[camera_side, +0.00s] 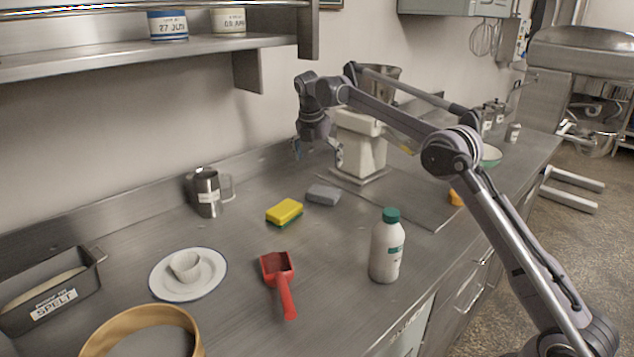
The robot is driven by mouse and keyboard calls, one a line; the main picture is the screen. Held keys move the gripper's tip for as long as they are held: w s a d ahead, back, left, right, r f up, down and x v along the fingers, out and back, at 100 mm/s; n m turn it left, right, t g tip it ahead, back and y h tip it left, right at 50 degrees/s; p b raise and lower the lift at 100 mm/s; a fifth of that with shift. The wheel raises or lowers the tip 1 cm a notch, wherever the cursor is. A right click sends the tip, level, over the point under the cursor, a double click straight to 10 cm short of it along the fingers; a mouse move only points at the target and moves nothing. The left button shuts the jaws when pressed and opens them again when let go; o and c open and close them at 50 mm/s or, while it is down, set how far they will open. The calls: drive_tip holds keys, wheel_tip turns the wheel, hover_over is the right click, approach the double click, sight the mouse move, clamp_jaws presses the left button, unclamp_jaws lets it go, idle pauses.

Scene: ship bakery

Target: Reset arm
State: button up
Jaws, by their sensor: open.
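My gripper (317,152) hangs above the back part of the steel counter, in front of the white scale-like machine. It points down, its fingers are apart, and nothing shows between them. My arm reaches in from the lower right, with its elbow raised above the right part of the counter.
A white bottle with a green cap (387,250), a red scoop (278,275), a plate with a small cup (207,280), a metal jug (207,192), a tin labelled SPELT (52,302) and a wooden sieve (143,315) stand on the counter. A shelf (150,58) overhangs upper left.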

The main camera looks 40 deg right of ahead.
sight(323, 191)
drive_tip(key=x, duration=1.2)
drive_tip(key=shift+a+f, duration=0.1)
drive_tip(key=shift+f, duration=0.05)
drive_tip(key=shift+r, duration=0.7)
